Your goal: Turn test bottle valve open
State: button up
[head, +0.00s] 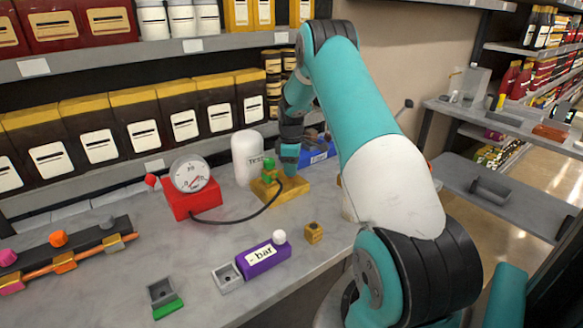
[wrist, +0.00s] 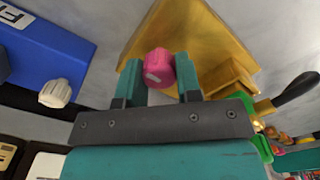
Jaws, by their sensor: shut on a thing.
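My gripper (head: 290,160) is low over the gold block, just right of a green fitting (head: 268,174). In the wrist view, my two teal fingers (wrist: 160,75) are shut on a pink knob (wrist: 159,67), one on each side, with the gold block (wrist: 190,30) beyond. The knob is hidden in the head view, and I cannot tell how far it is turned.
A red gauge box (head: 191,198) with a black hose (head: 245,217) stands left of the gold block. A blue box (head: 318,153) is close behind my gripper; its white knob (wrist: 55,93) shows in the wrist view. A purple "bar" box (head: 262,260) is in front.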

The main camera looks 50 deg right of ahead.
jog(key=shift+r+n, duration=0.1)
jog(key=shift+n, duration=0.4)
jog(key=o, duration=0.9)
jog(key=shift+o, duration=0.2)
notch_tip(320, 180, up, 17)
jog(key=b, duration=0.2)
jog(key=shift+r, duration=0.15)
